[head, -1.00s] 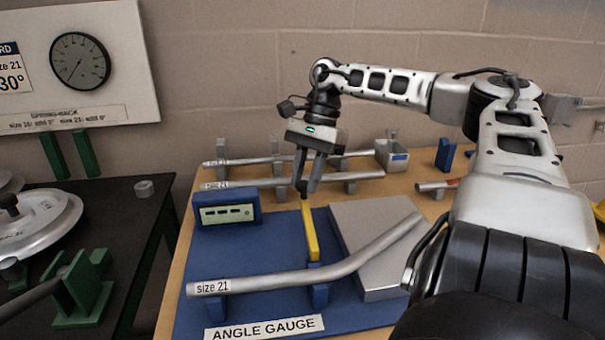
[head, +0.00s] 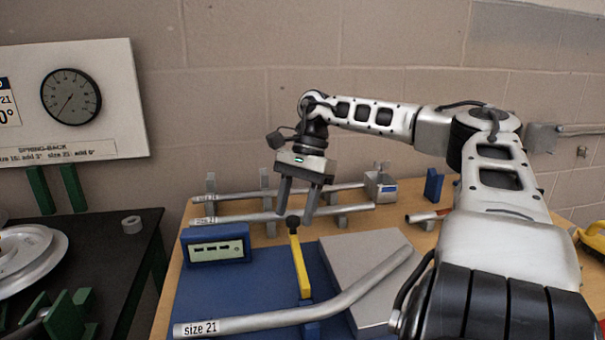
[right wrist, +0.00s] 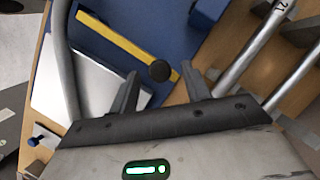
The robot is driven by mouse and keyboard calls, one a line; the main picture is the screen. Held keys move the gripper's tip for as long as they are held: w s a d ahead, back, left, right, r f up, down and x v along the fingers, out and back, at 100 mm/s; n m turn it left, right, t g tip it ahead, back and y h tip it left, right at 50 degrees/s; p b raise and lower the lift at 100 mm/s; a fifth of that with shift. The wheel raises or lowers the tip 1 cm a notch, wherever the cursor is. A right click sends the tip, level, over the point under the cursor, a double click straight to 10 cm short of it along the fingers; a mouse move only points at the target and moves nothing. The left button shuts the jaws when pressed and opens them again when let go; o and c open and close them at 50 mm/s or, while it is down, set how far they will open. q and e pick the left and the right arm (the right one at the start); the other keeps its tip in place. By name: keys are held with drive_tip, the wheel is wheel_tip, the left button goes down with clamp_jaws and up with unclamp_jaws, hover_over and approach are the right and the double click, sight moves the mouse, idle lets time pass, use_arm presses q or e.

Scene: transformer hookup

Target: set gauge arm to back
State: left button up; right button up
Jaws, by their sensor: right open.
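The gauge arm is a yellow bar (head: 300,265) with a black knob (head: 293,221) at its far end, lying over the blue angle gauge board (head: 225,295). My right gripper (head: 296,222) is open, with its fingers pointing down around or just above the knob. In the right wrist view the yellow bar (right wrist: 120,45) and knob (right wrist: 160,70) show, with the knob just ahead of the gap between the open fingers (right wrist: 165,85). A bent pipe labelled size 21 (head: 260,321) lies across the board. My left gripper is out of view.
A blue display box (head: 215,244) stands at the board's back left. A grey plate (head: 365,262) lies right of the yellow bar. Straight pipes (head: 280,214) rest on a rack behind. A black table (head: 110,270) stands at the left.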

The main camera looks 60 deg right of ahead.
drive_tip(key=p+v, duration=0.2)
drive_tip(key=v, duration=1.3)
